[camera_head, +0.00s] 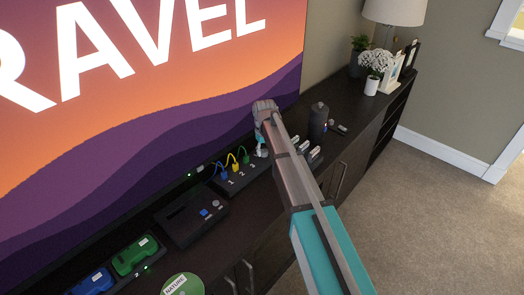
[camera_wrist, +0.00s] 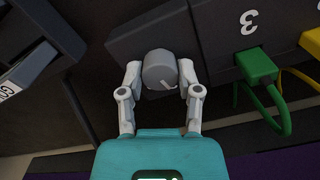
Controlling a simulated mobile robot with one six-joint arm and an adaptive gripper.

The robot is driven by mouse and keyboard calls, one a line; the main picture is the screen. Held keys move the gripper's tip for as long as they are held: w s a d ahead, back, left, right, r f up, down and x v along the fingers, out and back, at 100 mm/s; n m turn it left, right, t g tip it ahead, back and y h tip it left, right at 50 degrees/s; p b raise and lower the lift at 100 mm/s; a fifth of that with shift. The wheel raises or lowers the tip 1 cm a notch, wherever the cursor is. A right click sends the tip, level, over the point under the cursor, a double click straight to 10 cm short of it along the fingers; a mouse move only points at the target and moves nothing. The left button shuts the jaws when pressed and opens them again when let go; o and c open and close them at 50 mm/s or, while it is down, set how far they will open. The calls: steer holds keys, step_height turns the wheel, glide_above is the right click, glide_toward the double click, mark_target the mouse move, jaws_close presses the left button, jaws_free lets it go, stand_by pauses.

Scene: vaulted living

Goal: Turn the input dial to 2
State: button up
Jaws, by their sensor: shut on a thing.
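The input dial (camera_wrist: 160,70) is a round grey knob on a dark switch box (camera_wrist: 138,38), seen in the middle of the wrist view. My gripper (camera_wrist: 160,80) has its two grey fingers on either side of the dial, shut on it. The fingers partly cover the dial's edges, and I cannot read where it points. Beside it on the box, a green plug (camera_wrist: 257,66) with a looped cable sits under the number 3. In the head view my gripper (camera_head: 262,148) reaches down at the right end of the box (camera_head: 234,184); the dial is hidden there.
A yellow plug (camera_wrist: 312,42) is beside the green one; a blue plug (camera_head: 223,170) also shows. A black console (camera_head: 190,217), green and blue devices, and a dark cylinder (camera_head: 318,120) stand on the cabinet. The screen (camera_head: 150,110) rises close behind.

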jaws_close()
steer(key=shift+m, duration=1.3)
steer(key=o, duration=0.8)
jaws_free()
